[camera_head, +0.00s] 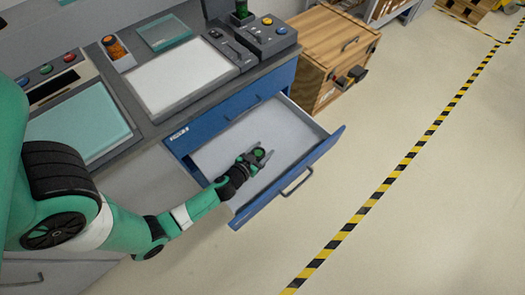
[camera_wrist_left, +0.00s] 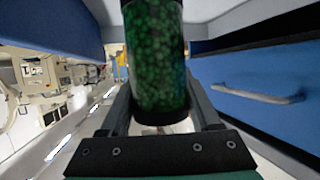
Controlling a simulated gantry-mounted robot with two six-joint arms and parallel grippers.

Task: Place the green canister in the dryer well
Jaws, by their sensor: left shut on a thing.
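My left gripper (camera_head: 260,155) is over the open blue drawer (camera_head: 334,142), with its fingers closed around a green canister (camera_wrist_left: 157,60). In the left wrist view the canister stands upright between the fingers, filled with green grains, its top cut off by the frame. In the head view only its small round green top (camera_head: 259,154) shows. I cannot tell whether it touches the drawer floor. A second green container (camera_head: 241,9) stands in a dark holder at the back of the bench, partly cut off. I cannot identify the dryer well for certain. My right gripper is out of view.
An orange-filled container (camera_head: 114,47) sits in a holder on the bench left of a white panel (camera_head: 180,75). A button box (camera_head: 264,35) is at the bench's right end. A wooden crate (camera_head: 330,50) stands beside it. The floor right of the drawer is clear.

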